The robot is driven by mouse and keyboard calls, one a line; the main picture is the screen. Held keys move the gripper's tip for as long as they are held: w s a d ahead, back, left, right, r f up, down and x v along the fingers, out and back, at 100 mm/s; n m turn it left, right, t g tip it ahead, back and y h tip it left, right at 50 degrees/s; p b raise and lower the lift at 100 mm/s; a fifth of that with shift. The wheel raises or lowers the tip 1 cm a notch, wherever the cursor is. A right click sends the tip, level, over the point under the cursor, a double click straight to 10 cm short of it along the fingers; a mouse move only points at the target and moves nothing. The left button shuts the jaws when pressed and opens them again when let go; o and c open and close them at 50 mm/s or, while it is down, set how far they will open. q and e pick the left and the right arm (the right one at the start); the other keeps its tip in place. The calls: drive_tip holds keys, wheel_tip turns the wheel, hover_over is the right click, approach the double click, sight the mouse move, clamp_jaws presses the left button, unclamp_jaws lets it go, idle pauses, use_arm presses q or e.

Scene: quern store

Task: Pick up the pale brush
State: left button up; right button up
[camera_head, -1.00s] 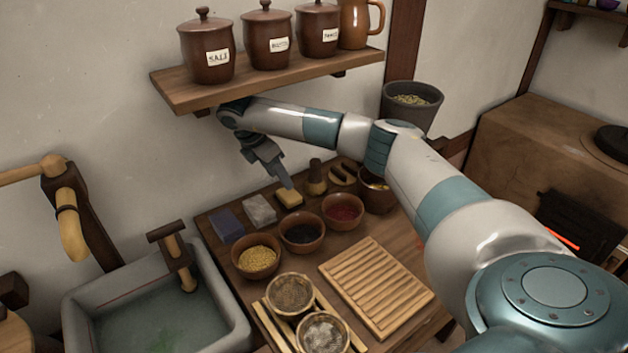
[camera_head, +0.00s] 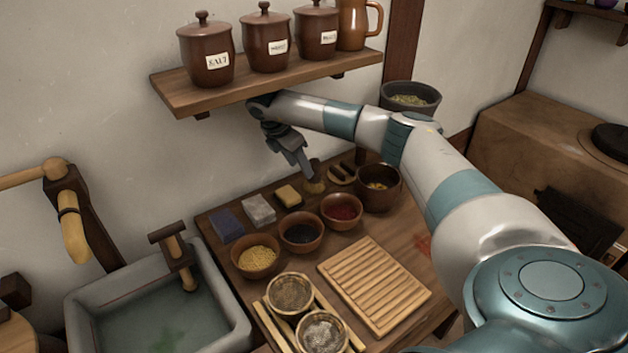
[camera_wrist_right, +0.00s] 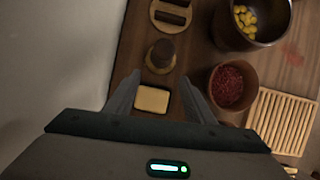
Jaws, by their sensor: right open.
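What looks like the pale brush (camera_head: 315,187) stands upright near the back of the wooden table, with a dark handle and a yellowish-tan base. My right gripper (camera_head: 306,174) is above it and partly covers it in the head view. In the right wrist view, the brush (camera_wrist_right: 160,57) lies just beyond the fingertips of my open right gripper (camera_wrist_right: 160,80), roughly centred between them. Nothing is between the fingers at their tips. A cream-yellow block (camera_wrist_right: 152,100) shows between the fingers, lower down on the table. My left gripper is not in view.
A pale oval board with dark bars (camera_wrist_right: 171,14) is beyond the brush. A red-filled bowl (camera_head: 342,211) and a brown pot (camera_head: 378,188) stand to the right. A shelf (camera_head: 270,86) with jars hangs above my right wrist. A slatted board (camera_head: 374,285) lies in front.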

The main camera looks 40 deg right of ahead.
sight(313, 161)
drive_tip(key=d+p, duration=0.1)
drive_tip(key=d, duration=0.3)
drive_tip(key=shift+s+d, duration=0.1)
drive_tip(key=shift+d, duration=0.3)
drive_tip(key=shift+p+x, duration=0.55)
drive_tip(key=shift+x, duration=0.55)
drive_tip(key=shift+f, duration=0.4)
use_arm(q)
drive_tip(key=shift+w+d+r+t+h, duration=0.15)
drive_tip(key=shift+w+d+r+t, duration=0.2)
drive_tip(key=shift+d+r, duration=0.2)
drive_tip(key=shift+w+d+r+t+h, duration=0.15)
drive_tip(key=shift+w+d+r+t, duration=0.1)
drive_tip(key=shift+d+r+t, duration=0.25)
use_arm(e)
clamp_jaws()
